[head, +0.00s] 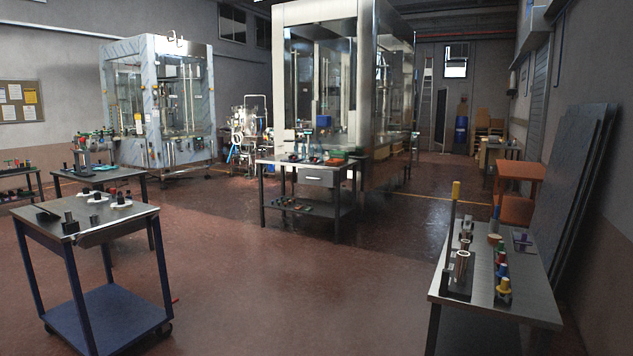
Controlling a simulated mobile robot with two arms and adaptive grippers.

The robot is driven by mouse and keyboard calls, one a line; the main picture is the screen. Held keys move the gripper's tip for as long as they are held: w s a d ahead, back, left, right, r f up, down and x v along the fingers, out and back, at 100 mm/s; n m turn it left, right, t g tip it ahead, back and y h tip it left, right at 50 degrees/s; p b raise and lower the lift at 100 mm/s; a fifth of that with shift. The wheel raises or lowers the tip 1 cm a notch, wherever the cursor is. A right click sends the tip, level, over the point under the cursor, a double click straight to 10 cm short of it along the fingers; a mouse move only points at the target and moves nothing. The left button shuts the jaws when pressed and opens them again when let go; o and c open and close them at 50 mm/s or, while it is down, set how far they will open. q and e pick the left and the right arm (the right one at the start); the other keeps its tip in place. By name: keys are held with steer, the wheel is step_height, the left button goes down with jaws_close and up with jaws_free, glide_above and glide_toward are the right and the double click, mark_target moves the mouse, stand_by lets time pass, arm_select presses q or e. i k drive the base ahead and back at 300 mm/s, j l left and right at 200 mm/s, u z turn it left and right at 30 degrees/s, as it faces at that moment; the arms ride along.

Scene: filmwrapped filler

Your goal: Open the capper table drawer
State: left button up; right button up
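A steel table (268,166) stands in the middle distance, in front of the large machine. A single grey drawer (320,182) hangs under the right half of its top and looks shut. A small handle shows on the drawer front. It is the only drawer I can make out, and no label names the table. Neither of my grippers is in the head view.
Wide red-brown floor (235,260) lies clear before the table. A blue-framed cart (105,310) stands at the near left, and a steel bench (530,285) at the near right. A large glazed machine (365,90) stands behind the table.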

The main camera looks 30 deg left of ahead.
mark_target(322, 175)
steer(key=i+j+u, duration=0.45)
steer(key=i+u, duration=0.65)
steer(key=i, duration=1.7)
steer(key=i+j, duration=0.1)
steer(key=i, duration=2.25)
